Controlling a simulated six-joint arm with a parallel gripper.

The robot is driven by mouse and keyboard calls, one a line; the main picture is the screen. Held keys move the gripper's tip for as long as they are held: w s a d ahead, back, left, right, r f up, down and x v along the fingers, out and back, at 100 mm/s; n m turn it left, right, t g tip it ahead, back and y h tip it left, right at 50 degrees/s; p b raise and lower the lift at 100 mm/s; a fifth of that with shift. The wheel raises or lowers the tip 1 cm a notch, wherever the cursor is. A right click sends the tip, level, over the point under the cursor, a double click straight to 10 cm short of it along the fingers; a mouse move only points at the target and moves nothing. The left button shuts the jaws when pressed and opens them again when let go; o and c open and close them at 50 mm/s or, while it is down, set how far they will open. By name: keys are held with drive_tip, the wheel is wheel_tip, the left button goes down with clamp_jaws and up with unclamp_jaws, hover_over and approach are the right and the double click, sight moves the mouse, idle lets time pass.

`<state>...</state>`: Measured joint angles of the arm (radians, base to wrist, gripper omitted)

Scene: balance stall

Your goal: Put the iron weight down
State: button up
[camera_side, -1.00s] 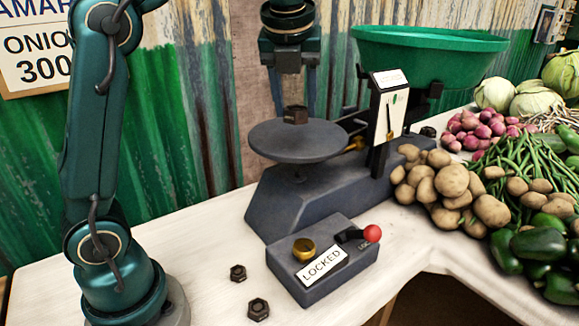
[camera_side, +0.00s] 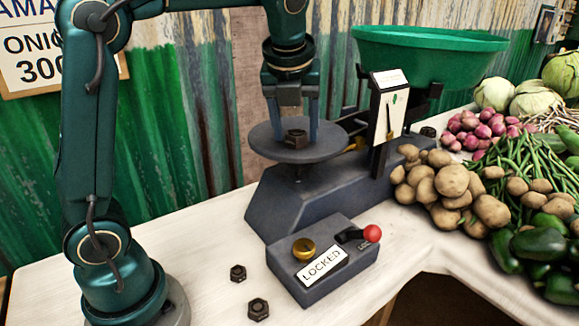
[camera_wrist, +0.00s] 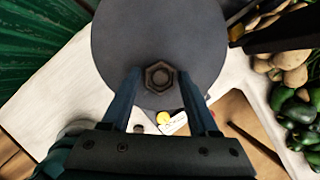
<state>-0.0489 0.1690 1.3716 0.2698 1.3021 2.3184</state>
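The iron weight (camera_side: 296,137), a dark hexagonal block with a round hollow in its top, stands upright on the round grey plate (camera_side: 265,143) of the balance. My gripper (camera_side: 295,135) points straight down over the plate, with one finger on each side of the weight. In the wrist view the weight (camera_wrist: 160,77) sits between the two fingertips (camera_wrist: 160,79), with a narrow gap showing at each side. The gripper looks open around it. The weight's underside is hidden.
A grey box (camera_side: 322,262) with a "LOCKED" label, a brass knob and a red-tipped lever stands in front. Two dark hex weights (camera_side: 258,309) lie left of it. The dial housing (camera_side: 388,108) and green pan (camera_side: 430,50) stand right, with potatoes (camera_side: 452,180) nearby.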

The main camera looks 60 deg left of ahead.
drive_tip(key=shift+o, duration=0.6)
drive_tip(key=shift+r, duration=0.15)
drive_tip(key=v, duration=0.7)
drive_tip(key=n+t+h, duration=0.1)
drive_tip(key=n+h, duration=0.1)
drive_tip(key=n, duration=1.2)
approach(293, 153)
drive_tip(key=s+d+f, duration=0.2)
drive_tip(key=s+f, duration=0.2)
drive_tip(key=s+d+f+n+t+h, duration=0.1)
drive_tip(key=s+f+n, duration=0.5)
drive_tip(key=n, duration=0.6)
drive_tip(key=shift+d+f, duration=0.6)
drive_tip(key=shift+f, duration=0.25)
drive_tip(key=shift+n, duration=0.4)
drive_tip(key=shift+c, duration=0.3)
